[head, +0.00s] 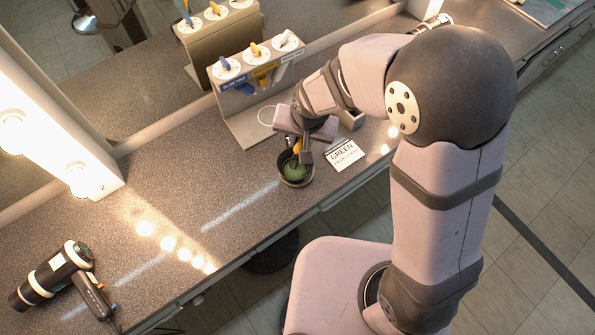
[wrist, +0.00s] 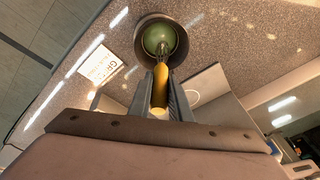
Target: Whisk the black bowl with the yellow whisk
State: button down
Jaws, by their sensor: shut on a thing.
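The black bowl (head: 296,176) stands on the speckled counter near its front edge, with green contents inside; it also shows at the top of the wrist view (wrist: 179,52). My gripper (head: 303,152) is above the bowl and shut on the yellow whisk (wrist: 160,86). The whisk's handle lies between the two fingers, and its wire end reaches into the bowl over the green contents (wrist: 159,39). I cannot tell whether the wires touch the bowl's bottom. In the head view my gripper and wrist hide most of the whisk.
A white card reading GREEN (head: 343,154) lies right of the bowl. A holder rack (head: 236,108) with several coloured-handled tools stands behind, before the mirror. A hair dryer (head: 55,275) lies at the far left. The counter (head: 190,190) left of the bowl is clear.

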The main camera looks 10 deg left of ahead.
jog(key=shift+w+d+r+p, duration=0.15)
jog(key=shift+r+p, duration=0.75)
jog(key=shift+r, duration=0.15)
jog(key=shift+w+d+r+p, duration=0.15)
jog(key=shift+d+r+p, duration=0.05)
jog(key=shift+r+p, duration=0.8)
jog(key=shift+w+d+r+p, duration=0.15)
jog(key=shift+r+p, duration=0.7)
jog(key=shift+r, duration=0.2)
jog(key=shift+r+p, duration=2.1)
jog(key=shift+r, duration=0.45)
jog(key=shift+f, duration=0.1)
